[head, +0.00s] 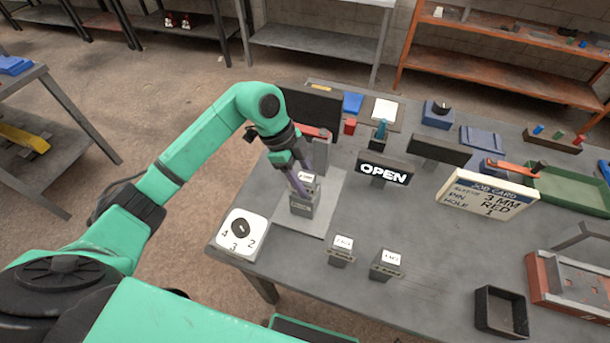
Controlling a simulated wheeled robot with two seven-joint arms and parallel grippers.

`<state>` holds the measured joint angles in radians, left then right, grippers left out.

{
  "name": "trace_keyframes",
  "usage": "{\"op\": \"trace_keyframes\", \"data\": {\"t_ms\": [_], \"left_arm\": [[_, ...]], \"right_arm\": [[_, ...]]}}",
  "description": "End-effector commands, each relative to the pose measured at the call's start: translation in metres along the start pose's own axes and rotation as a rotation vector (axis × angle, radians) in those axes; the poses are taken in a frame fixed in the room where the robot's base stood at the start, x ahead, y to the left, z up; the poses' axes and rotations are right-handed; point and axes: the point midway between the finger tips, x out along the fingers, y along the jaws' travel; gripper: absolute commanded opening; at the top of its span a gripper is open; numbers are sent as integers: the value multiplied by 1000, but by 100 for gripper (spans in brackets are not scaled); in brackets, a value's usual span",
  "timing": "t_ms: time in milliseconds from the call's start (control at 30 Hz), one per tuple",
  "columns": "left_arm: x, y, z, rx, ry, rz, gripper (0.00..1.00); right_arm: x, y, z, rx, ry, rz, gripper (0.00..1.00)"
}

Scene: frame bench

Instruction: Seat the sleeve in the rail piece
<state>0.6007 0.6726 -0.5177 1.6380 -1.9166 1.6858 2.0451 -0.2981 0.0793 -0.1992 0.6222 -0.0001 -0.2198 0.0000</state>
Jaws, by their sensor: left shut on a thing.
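My left gripper (301,186) points down over the left part of the bench and is shut on a small grey sleeve (308,178) with a white label on top. The label is too small to read. Directly below it is a darker grey block (302,207) on a light grey plate, which looks like the rail piece. I cannot tell whether the sleeve sits in it or is held just above. Two similar white-labelled blocks, apparently sleeves, stand apart to the right, one nearer (342,250) and one beside it (386,265). My right gripper is not in view.
A white dial box (243,233) stands at the left edge. An OPEN sign (385,171) and a job card (485,197) reading 3 MM, RED, 1 stand right of the gripper. A black open box (501,312) lies front right. The bench centre (420,230) is mostly clear.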

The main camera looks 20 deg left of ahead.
Motion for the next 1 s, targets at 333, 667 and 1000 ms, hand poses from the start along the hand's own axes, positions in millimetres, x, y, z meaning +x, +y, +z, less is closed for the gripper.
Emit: {"op": "trace_keyframes", "data": {"t_ms": [333, 667, 1000], "left_arm": [[2, 0, 0, 1, 1, -1, 82], [0, 0, 0, 0, 1, -1, 82], [-55, -2, 2, 2, -1, -8, 82]], "right_arm": [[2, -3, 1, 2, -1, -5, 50], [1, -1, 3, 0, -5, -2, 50], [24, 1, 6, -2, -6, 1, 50]]}}
